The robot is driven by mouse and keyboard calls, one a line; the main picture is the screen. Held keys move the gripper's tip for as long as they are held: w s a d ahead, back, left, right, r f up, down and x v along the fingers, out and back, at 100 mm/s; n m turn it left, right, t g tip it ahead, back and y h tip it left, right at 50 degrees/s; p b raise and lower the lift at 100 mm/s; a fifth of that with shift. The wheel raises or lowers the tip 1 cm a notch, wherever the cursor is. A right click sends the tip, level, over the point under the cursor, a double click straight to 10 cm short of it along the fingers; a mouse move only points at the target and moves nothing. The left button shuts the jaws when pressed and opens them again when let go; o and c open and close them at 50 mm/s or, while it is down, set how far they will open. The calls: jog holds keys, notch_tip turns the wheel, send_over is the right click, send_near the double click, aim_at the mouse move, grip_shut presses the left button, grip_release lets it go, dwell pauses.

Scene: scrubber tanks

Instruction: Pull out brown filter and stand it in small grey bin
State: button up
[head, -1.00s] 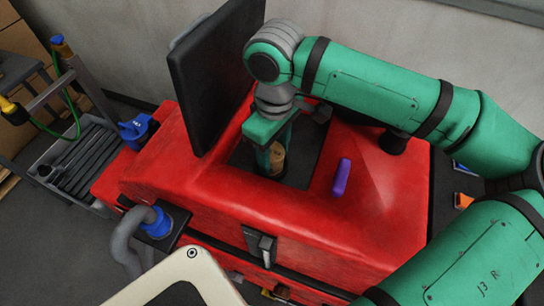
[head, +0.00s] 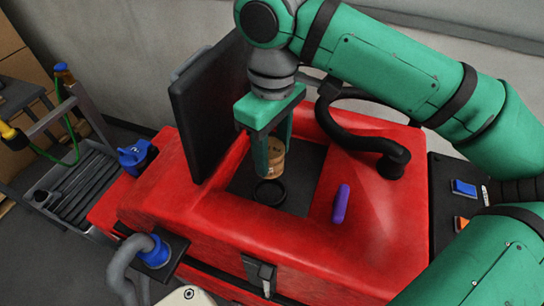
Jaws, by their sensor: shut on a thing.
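My gripper (head: 268,158) points down over the red scrubber tank (head: 210,225), with its green fingers shut on the brown filter (head: 273,162). The filter is upright and its lower part hangs below the fingers. It appears to be above the round black socket (head: 270,192) in the dark recess (head: 300,178), and the socket looks empty. I cannot clearly make out a small grey bin.
The black lid (head: 212,105) stands open just left of the gripper. A black hose (head: 350,135) arches behind and right of the recess. The grey cart (head: 80,165) carries a ribbed tray; a blue jug (head: 137,156) stands nearby.

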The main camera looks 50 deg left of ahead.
aim_at(271, 149)
jog(key=shift+r, duration=0.35)
jog(key=shift+s+a+r, duration=0.1)
jog(key=shift+r, duration=0.1)
jog(key=shift+r, duration=0.55)
dwell(0.8)
jog(key=shift+w+r, duration=0.2)
jog(key=shift+r, duration=0.65)
jog(key=shift+s+r, duration=0.2)
jog(key=shift+r, duration=1.25)
